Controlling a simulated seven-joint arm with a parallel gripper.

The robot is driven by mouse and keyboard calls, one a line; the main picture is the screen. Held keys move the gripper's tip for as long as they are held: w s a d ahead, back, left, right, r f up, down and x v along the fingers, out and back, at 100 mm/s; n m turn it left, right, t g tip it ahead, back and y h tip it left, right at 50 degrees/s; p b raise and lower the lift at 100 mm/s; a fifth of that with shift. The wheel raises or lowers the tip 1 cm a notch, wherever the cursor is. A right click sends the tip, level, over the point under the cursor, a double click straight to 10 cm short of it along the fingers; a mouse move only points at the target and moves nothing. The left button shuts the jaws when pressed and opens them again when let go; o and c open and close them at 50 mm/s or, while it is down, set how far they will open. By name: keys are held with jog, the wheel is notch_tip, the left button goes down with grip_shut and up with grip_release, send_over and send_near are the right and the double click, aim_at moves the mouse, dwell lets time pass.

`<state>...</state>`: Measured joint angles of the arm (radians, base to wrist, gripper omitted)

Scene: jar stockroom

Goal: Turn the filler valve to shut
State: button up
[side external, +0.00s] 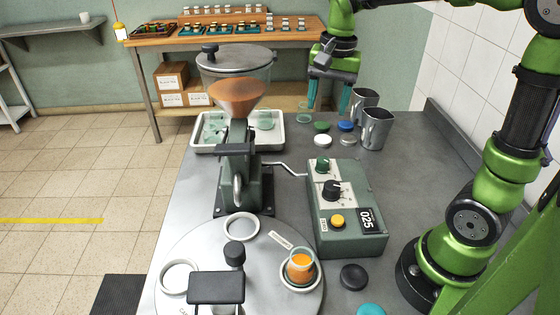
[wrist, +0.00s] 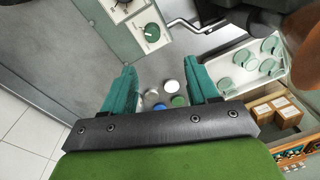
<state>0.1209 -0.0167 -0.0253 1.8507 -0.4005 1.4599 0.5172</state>
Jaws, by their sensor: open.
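The filler (side external: 238,150) stands at the table's centre, with a copper funnel (side external: 238,92) and a lidded hopper above. A bent metal rod (side external: 284,168) runs from it toward the green control box (side external: 370,200). The box carries a green knob (side external: 322,166), a black pointer knob (side external: 331,190) and a yellow button (side external: 337,221). Which part is the valve, and its setting, I cannot tell. In the wrist view the green knob (wrist: 152,32) shows at the top. My gripper (side external: 328,100) is open and empty, beyond the box above the table's far part. Its teal fingers (wrist: 163,88) point down, apart from everything.
Several loose lids (side external: 322,140) and metal cups (side external: 377,128) are near my gripper. A jar with orange contents (side external: 300,266) stands on the round turntable (side external: 200,245). A wooden bench (side external: 160,40) stands behind.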

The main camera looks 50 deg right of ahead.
aim_at(323, 159)
jog(key=f+m, duration=0.1)
jog(key=f, duration=0.4)
jog(key=f+m, duration=0.1)
jog(key=f, duration=0.4)
jog(key=f+m+g, duration=0.1)
jog(key=f, duration=0.4)
jog(key=shift+d+f, duration=0.1)
jog(key=shift+d, duration=0.2)
jog(key=shift+c, duration=0.2)
jog(key=c, duration=1)
